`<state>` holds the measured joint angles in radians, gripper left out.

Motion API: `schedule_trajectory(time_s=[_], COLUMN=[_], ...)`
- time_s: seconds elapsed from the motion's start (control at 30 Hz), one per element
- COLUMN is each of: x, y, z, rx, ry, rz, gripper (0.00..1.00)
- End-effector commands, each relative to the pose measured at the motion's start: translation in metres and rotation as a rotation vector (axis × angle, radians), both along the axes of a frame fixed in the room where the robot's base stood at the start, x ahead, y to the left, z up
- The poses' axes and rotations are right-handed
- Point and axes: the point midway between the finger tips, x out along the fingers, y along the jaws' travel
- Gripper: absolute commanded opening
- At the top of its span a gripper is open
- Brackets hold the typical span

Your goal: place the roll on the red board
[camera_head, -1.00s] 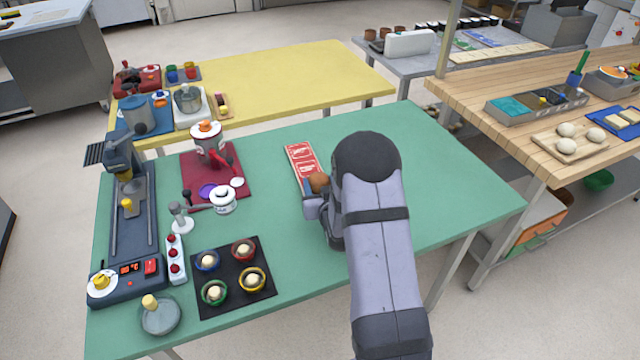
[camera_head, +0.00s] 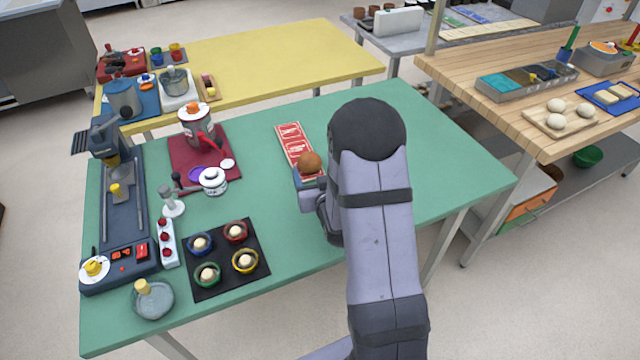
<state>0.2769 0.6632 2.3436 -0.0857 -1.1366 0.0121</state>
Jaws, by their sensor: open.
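The roll (camera_head: 309,162) is a brown rounded bun. It sits at the near end of the red board (camera_head: 289,136), a long narrow board with pale markings on the green table. It appears to rest on the board, but its underside is hard to see. My gripper (camera_head: 308,182) is open, just on the near side of the roll. Its fingertips are small and partly hidden by my own arm, so I cannot tell whether they touch the roll.
A dark red mat (camera_head: 222,171) with a red-handled machine stands left of the board. A black mat (camera_head: 222,288) with several small bowls lies near the front. The green table (camera_head: 430,150) is clear to the right.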

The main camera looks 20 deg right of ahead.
Motion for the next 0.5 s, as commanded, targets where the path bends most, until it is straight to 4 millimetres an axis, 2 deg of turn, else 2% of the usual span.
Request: schedule_trajectory(time_s=[0.1,0.3,0.5], x=[-0.019,-0.043,-0.055], y=[0.003,0.008,0.011], z=[0.005,0.015,0.018], rx=[0.0,0.0,0.0], ry=[0.0,0.002,0.001], rz=[-0.001,-0.001,0.0], gripper=[0.69,0.69,0.69])
